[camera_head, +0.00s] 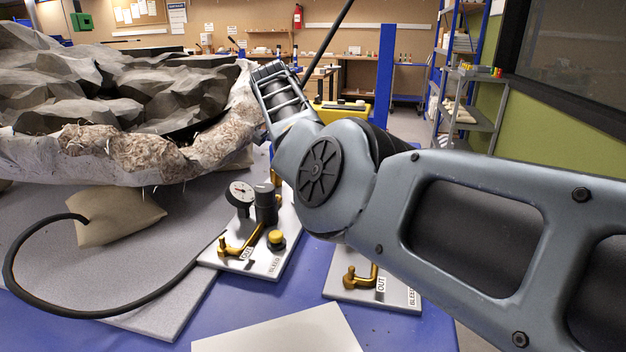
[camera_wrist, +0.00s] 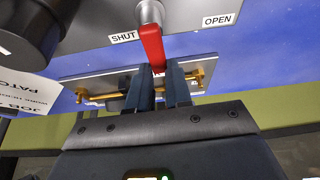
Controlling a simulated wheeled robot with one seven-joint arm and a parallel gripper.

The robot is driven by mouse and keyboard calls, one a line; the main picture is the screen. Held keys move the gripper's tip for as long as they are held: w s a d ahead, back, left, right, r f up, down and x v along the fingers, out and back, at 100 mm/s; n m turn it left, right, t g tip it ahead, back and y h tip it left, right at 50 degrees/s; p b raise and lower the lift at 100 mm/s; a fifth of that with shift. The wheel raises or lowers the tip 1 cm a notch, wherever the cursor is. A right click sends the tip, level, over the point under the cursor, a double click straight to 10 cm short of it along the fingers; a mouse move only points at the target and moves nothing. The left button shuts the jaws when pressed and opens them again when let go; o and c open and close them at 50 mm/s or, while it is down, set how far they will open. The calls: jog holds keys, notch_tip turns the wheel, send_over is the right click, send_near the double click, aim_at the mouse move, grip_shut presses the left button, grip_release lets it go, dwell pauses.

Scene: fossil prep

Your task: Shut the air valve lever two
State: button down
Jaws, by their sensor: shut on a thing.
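A red valve lever (camera_wrist: 152,47) hangs from a grey round hub on a grey panel in the wrist view. A SHUT label (camera_wrist: 124,37) is to its left and an OPEN label (camera_wrist: 217,20) to its right; the lever lies between them, its hub nearer SHUT. My gripper (camera_wrist: 161,73) is shut on the lever's free end, one dark finger on each side. I cannot read a number for this lever. In the head view my arm hides the gripper and the lever.
A valve plate (camera_head: 287,245) with a gauge (camera_head: 241,192) and brass fittings stands on the blue table (camera_head: 290,300). Another plate (camera_head: 343,289) is partly behind my arm. A black hose (camera_head: 85,315) curves at left, below the large fossil block (camera_head: 120,90).

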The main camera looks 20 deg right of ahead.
dwell(0.4)
jog(key=c, duration=1)
grip_release()
jog(key=shift+c, duration=0.2)
jog(key=r+p, duration=0.1)
jog(key=r, duration=0.1)
jog(key=r+p, duration=0.1)
jog(key=r, duration=0.2)
jog(key=shift+s+d+r, duration=0.1)
jog(key=shift+s+d, duration=0.1)
jog(key=s+d+r+p, duration=0.4)
jog(key=s+d+r, duration=0.1)
jog(key=d, duration=0.4)
jog(key=shift+s+d+r, duration=0.2)
jog(key=shift+s+r, duration=0.15)
jog(key=shift+s, duration=0.05)
